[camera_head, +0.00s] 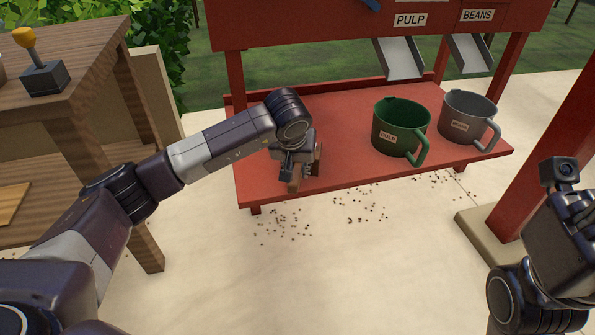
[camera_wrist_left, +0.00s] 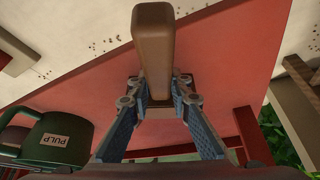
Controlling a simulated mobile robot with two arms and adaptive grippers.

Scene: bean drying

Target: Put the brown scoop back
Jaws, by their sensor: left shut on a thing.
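The brown scoop (camera_head: 294,186) is at my left gripper (camera_head: 297,172), over the left part of the red shelf. In the left wrist view, the fingers of my left gripper (camera_wrist_left: 160,115) are closed on the scoop from both sides, and its thick brown handle (camera_wrist_left: 152,45) points toward the top of the picture. In the head view the gripper covers much of the scoop. I cannot tell if the scoop touches the shelf. My right arm's end (camera_head: 562,225) is at the right edge, and its fingers cannot be made out.
The red shelf (camera_head: 345,120) holds a green PULP bucket (camera_head: 400,128) and a grey BEANS bucket (camera_head: 467,117), below two metal chutes. A wooden table (camera_head: 80,60) with a yellow-knobbed lever (camera_head: 42,72) stands left. Beans lie scattered on the floor. The shelf's left part is mostly clear.

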